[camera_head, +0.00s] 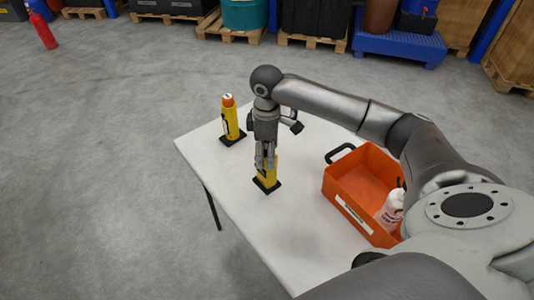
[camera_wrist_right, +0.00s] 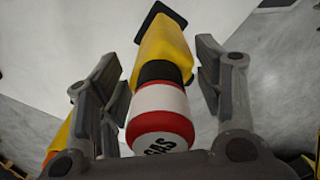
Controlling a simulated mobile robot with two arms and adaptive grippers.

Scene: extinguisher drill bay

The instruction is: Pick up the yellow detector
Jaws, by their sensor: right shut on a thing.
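A yellow detector (camera_head: 268,176) stands upright on its black base on the white table. My right gripper (camera_head: 265,163) points down over it, with its fingers closed around its upper part. In the right wrist view, the fingers (camera_wrist_right: 160,95) are on both sides of the yellow body (camera_wrist_right: 163,48), and its red and white cap reads "GAS". A second yellow device (camera_head: 231,122) with an orange top stands on a black base at the table's far left. My left gripper is not in view.
An orange crate (camera_head: 347,203) with a black handle stands on the table (camera_head: 225,167) to the right and holds a white bottle (camera_head: 391,210). The table's left and front parts are clear. A red extinguisher (camera_head: 43,31) stands on the floor far left.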

